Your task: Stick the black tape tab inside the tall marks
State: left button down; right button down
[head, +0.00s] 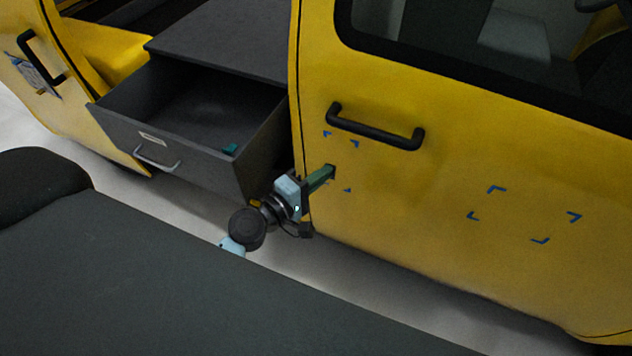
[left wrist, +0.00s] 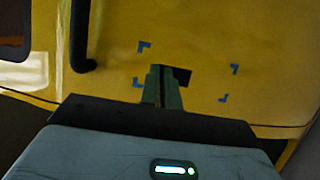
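The tall marks (head: 355,144) are small blue corners on the yellow door, below its black handle; my left gripper hides one corner in the head view. The left wrist view shows the blue corners (left wrist: 144,46) around the fingertips. My left gripper (head: 331,171) points at the door, its green fingers close together at the marks. The black tape tab (left wrist: 182,76) sticks out to the right of the fingertips in the left wrist view, within the corners. The fingers look shut on it. I cannot tell whether the tab touches the door. My right gripper is not in view.
The door's black handle (head: 375,127) juts out just above the marks. A second, wider set of blue corners (head: 497,189) lies farther right on the door. An open grey drawer (head: 180,150) stands left of my gripper, with a small teal thing (head: 230,149) at its front.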

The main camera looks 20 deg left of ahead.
pick_arm(q)
jog(key=w, duration=0.4)
jog(key=shift+w, duration=0.25)
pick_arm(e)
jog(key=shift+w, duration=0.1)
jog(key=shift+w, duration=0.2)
pick_arm(q)
jog(key=shift+w, duration=0.1)
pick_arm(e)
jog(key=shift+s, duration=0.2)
pick_arm(q)
jog(key=shift+w, duration=0.15)
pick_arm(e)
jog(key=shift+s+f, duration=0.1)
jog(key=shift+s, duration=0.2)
pick_arm(q)
jog(key=shift+w, duration=0.15)
jog(key=shift+w, duration=0.3)
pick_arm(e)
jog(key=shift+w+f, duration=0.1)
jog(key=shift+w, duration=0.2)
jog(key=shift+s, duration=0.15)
